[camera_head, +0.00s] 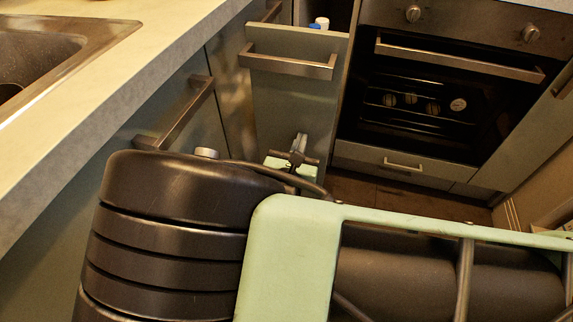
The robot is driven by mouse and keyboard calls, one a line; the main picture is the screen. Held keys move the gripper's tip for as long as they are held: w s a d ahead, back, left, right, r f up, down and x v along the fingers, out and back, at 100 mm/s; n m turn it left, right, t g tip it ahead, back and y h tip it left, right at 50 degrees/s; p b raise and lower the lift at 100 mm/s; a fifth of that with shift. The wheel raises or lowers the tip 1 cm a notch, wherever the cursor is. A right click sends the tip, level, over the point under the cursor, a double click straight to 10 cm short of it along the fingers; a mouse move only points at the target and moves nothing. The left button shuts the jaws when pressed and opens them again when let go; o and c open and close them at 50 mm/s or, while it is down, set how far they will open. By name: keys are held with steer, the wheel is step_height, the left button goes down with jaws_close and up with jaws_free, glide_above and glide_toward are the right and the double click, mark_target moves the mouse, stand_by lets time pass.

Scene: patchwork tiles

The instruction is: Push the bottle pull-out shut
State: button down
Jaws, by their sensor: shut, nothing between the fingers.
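The bottle pull-out (268,97) is a tall narrow grey-green front with a horizontal metal bar handle (290,66) near its top, left of the oven. It stands out from the cabinets, and bottle tops (319,23), white and blue, show in the gap behind its upper edge. My gripper (300,143) is small in this view, in front of the lower part of the pull-out's front and below the handle. Its fingers are together with nothing between them. I cannot tell whether they touch the front. My arm hides the front's lower end.
A worktop (110,92) with a sink (50,50) runs along the left, above a cabinet with a bar handle (178,115). The oven (430,105) is at the right, with a drawer (385,160) below. Some brown floor (355,187) shows below the drawer.

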steer(key=shift+p+x, duration=0.7)
steer(key=shift+x, duration=9.9)
steer(key=shift+b+x, duration=1.05)
steer(key=shift+x, duration=3.15)
steer(key=shift+f+b+x, duration=0.15)
steer(key=shift+b+x, duration=0.75)
steer(key=shift+x, duration=0.75)
steer(key=shift+f+b+x, duration=0.15)
steer(key=shift+b+x, duration=0.7)
steer(key=shift+x, duration=0.8)
steer(key=shift+s+a+r+p, duration=0.15)
steer(key=shift+s+r+p, duration=0.1)
steer(key=shift+p, duration=0.3)
steer(key=shift+p+v, duration=0.85)
steer(key=shift+p, duration=0.05)
steer(key=p+v, duration=0.4)
steer(key=shift+s+a, duration=0.1)
steer(key=shift+s, duration=0.25)
steer(key=shift+s+a+f, duration=0.15)
steer(key=shift+s, duration=0.45)
